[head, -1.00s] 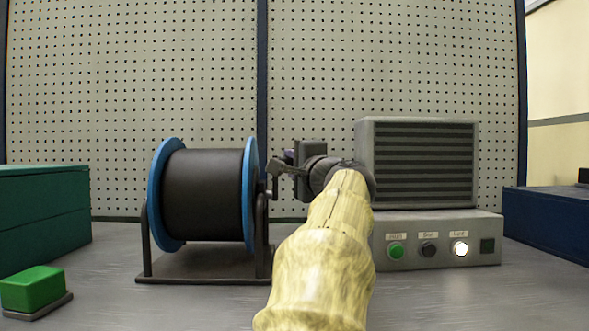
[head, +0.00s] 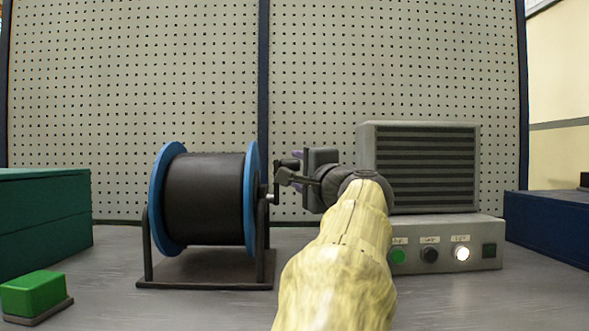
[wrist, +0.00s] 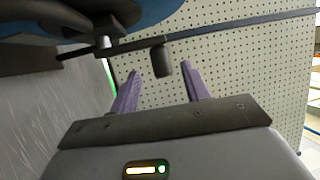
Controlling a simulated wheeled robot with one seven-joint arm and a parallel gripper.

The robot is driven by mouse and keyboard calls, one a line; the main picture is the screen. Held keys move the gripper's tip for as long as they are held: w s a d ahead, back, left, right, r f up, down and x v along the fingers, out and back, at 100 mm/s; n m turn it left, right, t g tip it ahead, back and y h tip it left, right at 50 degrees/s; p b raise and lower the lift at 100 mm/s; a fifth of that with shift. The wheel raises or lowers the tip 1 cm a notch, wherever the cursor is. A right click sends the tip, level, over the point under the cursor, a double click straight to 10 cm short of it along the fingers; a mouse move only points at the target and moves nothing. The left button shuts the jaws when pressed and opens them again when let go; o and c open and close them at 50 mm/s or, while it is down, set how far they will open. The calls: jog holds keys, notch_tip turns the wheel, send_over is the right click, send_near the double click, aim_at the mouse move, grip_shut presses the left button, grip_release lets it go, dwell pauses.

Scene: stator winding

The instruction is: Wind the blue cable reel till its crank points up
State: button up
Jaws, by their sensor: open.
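The cable reel (head: 203,199) stands left of centre in the head view, with blue side discs and dark cable wound between them. Its crank (head: 276,184) is on the right side, partly hidden by my gripper; its exact angle is hard to tell. In the wrist view the crank arm (wrist: 130,46) runs sideways to a dark handle (wrist: 163,64). My gripper (wrist: 160,77) is open, its two purple fingers apart. The handle shows between the fingertips in that view, not visibly clamped. In the head view my gripper (head: 298,160) is right beside the crank.
A grey vented box (head: 425,160) stands on a panel with buttons (head: 490,230) to the right. Green boxes (head: 45,215) are at left, with a green button block (head: 35,293) in front. A pegboard (head: 390,60) closes the back.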

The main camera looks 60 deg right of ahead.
jog(key=v, duration=0.8)
jog(key=shift+s+a+p, duration=0.15)
jog(key=shift+s+p, duration=0.1)
jog(key=shift+p, duration=0.2)
jog(key=shift+f, duration=0.1)
